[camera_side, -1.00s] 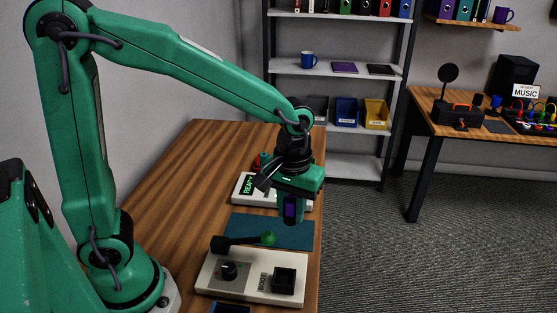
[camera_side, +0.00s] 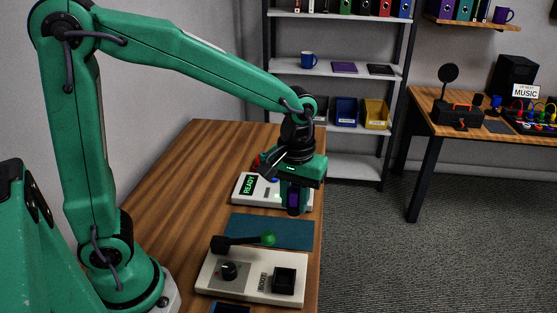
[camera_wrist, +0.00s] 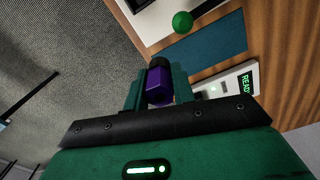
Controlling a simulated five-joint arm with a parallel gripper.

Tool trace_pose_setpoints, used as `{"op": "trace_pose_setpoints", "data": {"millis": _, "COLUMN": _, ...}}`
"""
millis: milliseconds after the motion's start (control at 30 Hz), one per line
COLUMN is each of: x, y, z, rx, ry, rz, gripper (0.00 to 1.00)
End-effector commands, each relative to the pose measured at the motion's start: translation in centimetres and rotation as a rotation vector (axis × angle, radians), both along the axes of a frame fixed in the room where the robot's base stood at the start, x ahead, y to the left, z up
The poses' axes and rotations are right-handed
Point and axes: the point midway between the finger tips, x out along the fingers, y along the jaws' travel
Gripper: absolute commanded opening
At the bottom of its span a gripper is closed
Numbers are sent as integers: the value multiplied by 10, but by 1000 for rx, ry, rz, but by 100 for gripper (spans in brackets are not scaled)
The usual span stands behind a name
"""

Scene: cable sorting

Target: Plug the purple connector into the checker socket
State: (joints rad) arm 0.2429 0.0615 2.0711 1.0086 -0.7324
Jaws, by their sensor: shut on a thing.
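The purple connector (camera_side: 293,199) is between the fingers of my gripper (camera_side: 293,206), which is shut on it. It also shows in the wrist view (camera_wrist: 158,88) as a purple body with a dark end, between the green fingers (camera_wrist: 157,84). The white checker (camera_side: 265,191) has a green READY display (camera_side: 249,185) and shows in the wrist view beside my gripper (camera_wrist: 225,85). In the side view my gripper is in front of the checker's right part. The checker's socket cannot be made out, and I cannot tell whether the connector touches it.
A blue-green mat (camera_side: 272,232) lies clear in front of the checker. Nearer stands a cream box (camera_side: 245,277) with a knob, a green-tipped lever (camera_side: 268,239) and a black square part (camera_side: 284,281). The table's right edge is close. The wood (camera_side: 180,210) to the left is free.

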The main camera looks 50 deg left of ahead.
Motion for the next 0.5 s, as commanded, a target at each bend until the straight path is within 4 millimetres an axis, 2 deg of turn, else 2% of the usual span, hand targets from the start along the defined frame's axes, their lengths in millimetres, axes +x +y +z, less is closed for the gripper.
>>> {"op": "trace_pose_setpoints", "data": {"millis": 267, "x": 48, "y": 33, "z": -7, "rx": 0, "ry": 2, "rz": 106, "gripper": 2}}
{"op": "trace_pose_setpoints", "data": {"millis": 500, "x": 97, "y": 83, "z": -21, "rx": 1, "ry": 3, "rz": 224, "gripper": 2}}
